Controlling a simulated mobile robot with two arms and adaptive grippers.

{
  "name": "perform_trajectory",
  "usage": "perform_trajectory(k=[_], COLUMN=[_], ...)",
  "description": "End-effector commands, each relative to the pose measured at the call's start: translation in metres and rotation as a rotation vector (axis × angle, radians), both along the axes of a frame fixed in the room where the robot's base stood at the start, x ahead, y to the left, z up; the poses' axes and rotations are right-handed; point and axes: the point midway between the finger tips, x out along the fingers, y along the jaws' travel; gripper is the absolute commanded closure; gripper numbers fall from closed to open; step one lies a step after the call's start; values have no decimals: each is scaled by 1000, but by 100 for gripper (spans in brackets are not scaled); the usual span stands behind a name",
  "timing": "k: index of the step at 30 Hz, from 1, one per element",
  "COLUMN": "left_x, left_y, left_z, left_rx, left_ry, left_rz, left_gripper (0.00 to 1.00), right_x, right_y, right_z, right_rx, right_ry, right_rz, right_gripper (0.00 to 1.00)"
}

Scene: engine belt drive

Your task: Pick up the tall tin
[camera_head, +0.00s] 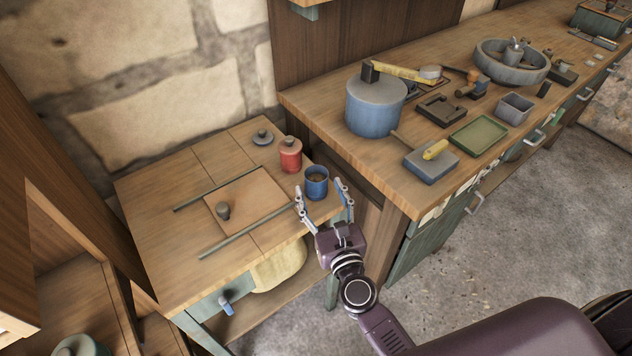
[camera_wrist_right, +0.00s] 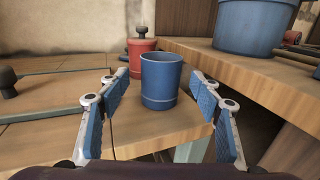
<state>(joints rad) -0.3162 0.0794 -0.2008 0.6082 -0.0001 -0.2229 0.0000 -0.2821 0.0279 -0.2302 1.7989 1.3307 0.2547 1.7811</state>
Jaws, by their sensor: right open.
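A blue open-topped tin (camera_head: 316,186) stands upright near the front right corner of the small wooden table. It is also in the right wrist view (camera_wrist_right: 161,84), centred ahead between the fingers. My right gripper (camera_head: 320,190) is open and empty, its fingers pointing at the blue tin, one toward each side. In the right wrist view my gripper (camera_wrist_right: 158,76) shows a gap on both sides of the tin. A red lidded tin (camera_head: 290,158) stands just behind it, also seen in the right wrist view (camera_wrist_right: 137,58). My left gripper is not in view.
The small table (camera_head: 150,215) carries a square board with a knob (camera_head: 223,211), two rods and a grey lid (camera_head: 262,138). The higher workbench (camera_head: 400,195) at right holds a big blue pot (camera_head: 374,112), trays and tools. Its edge is close to the blue tin.

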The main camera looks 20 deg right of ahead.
Motion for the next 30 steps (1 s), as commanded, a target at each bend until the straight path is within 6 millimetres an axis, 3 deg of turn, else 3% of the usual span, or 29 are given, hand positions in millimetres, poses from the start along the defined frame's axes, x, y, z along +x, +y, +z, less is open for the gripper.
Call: perform_trajectory(k=[7,12,17,27,30], left_x=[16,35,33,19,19], left_y=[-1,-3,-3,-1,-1], left_z=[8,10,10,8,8], left_rx=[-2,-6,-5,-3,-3], left_ry=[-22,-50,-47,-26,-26], left_rz=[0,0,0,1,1], left_gripper=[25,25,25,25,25], right_x=[32,38,37,37,37], right_y=[-2,-2,-2,-1,-1], right_z=[-1,-2,-2,-2,-2], right_rx=[-2,-1,-1,-1,-1], right_ry=[-2,0,0,0,-1], right_rz=[0,0,0,0,0], right_gripper=[41,41,41,79,85])
